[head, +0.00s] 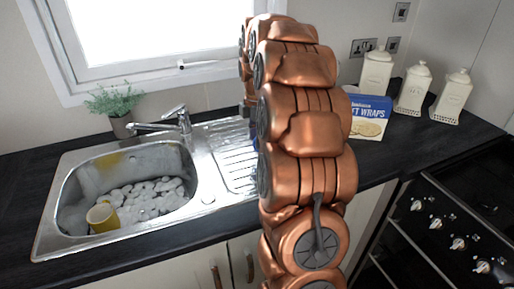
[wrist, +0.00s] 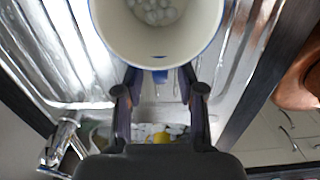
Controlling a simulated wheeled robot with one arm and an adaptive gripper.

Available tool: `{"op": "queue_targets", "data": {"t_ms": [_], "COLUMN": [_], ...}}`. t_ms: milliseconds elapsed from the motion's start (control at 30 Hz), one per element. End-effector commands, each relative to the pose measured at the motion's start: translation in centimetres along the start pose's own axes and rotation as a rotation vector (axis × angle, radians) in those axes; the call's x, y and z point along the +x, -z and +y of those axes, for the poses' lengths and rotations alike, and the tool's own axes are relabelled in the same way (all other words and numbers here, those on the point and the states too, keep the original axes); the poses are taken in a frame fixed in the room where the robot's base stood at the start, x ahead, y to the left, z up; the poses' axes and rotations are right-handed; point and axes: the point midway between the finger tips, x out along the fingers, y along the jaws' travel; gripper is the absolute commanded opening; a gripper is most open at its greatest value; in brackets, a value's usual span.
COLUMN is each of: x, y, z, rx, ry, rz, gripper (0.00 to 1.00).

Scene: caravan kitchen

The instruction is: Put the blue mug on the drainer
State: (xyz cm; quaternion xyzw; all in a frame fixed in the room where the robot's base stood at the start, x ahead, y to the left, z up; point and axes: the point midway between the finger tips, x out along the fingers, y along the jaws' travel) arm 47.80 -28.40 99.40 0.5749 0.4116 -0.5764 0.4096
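The blue mug (wrist: 156,42), blue outside and white inside, is at the top of the wrist view with its mouth towards the camera. It is over the ridged metal drainer (wrist: 65,52); its base is hidden, so I cannot tell whether it rests there. My gripper (wrist: 160,78) is open, its two fingers apart on either side of the blue handle, with gaps visible. In the head view my arm hides the gripper and nearly all of the mug. The drainer (head: 230,150) shows left of my arm.
The steel sink (head: 48,222) left of the drainer holds white lumps and a yellow mug (head: 102,217). A tap (head: 160,126) stands behind it, beside a potted plant (head: 115,108). A blue wraps box (head: 370,117) and white canisters (head: 413,90) stand right of my arm.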

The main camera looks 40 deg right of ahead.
Motion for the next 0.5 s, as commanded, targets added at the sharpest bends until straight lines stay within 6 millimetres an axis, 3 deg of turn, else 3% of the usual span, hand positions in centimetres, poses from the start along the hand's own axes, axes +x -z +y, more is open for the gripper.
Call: {"op": "queue_targets", "data": {"t_ms": [300, 500], "x": [-4.4, -6.2], "y": [0.0, 0.0], "z": [0.1, 0.1], "rx": [0.000, -0.001], "ry": [-0.004, 0.000], "rz": [-0.002, -0.001], "gripper": [0.39, 0.39]}}
